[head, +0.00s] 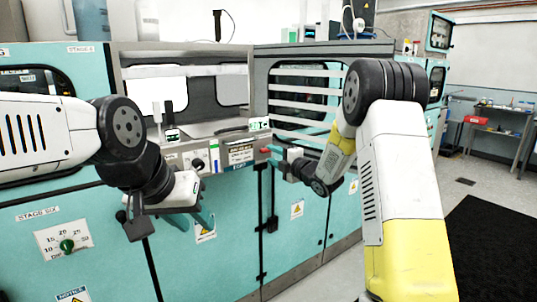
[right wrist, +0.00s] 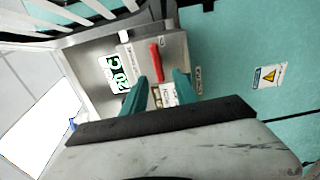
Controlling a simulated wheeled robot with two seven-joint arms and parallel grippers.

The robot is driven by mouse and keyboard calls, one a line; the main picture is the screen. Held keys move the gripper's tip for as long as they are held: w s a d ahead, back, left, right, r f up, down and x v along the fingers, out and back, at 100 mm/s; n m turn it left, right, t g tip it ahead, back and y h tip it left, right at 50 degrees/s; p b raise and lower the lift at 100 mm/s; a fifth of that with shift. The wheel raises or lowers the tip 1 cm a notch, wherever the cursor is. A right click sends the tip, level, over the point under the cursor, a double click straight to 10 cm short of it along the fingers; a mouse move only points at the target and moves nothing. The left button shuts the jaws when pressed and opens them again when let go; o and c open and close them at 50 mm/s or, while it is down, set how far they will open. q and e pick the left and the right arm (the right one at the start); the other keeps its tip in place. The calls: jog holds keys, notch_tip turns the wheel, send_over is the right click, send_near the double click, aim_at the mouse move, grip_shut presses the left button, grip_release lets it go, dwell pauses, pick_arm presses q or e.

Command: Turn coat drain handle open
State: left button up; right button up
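A small red handle (right wrist: 156,62) sits on a grey metal box on the machine front in the right wrist view. It also shows as a red spot in the head view (head: 265,150). My right gripper (right wrist: 159,90) is open. Its two teal fingers are apart, and the near end of the red handle lies between their tips in the picture; I cannot tell whether they touch it. In the head view, the right gripper (head: 276,156) is at the panel beside the handle. My left gripper (head: 192,221) hangs lower left in front of the teal cabinet, fingers apart, empty.
The metal panel (head: 198,158) carries a black knob, labels and small displays. A slatted grille (head: 300,104) stands behind my right arm. A green dial (head: 67,245) is on the lower left cabinet. A black mat (head: 490,235) lies on the floor at right.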

jog(key=v, duration=0.4)
jog(key=s+d+r+m+g+h, duration=0.1)
jog(key=s+d+r+m+h, duration=0.65)
jog(key=s+d+m, duration=0.45)
jog(key=s+f+m+g, duration=0.2)
jog(key=s+m, duration=0.4)
jog(key=s, duration=0.7)
jog(key=s+a+f+m+g, duration=0.1)
jog(key=s+m+g, duration=0.4)
jog(key=s, duration=0.9)
jog(key=shift+s+a+f+m+h, duration=0.2)
jog(key=shift+s+f+m+h, duration=0.2)
jog(key=shift+f+m, duration=0.4)
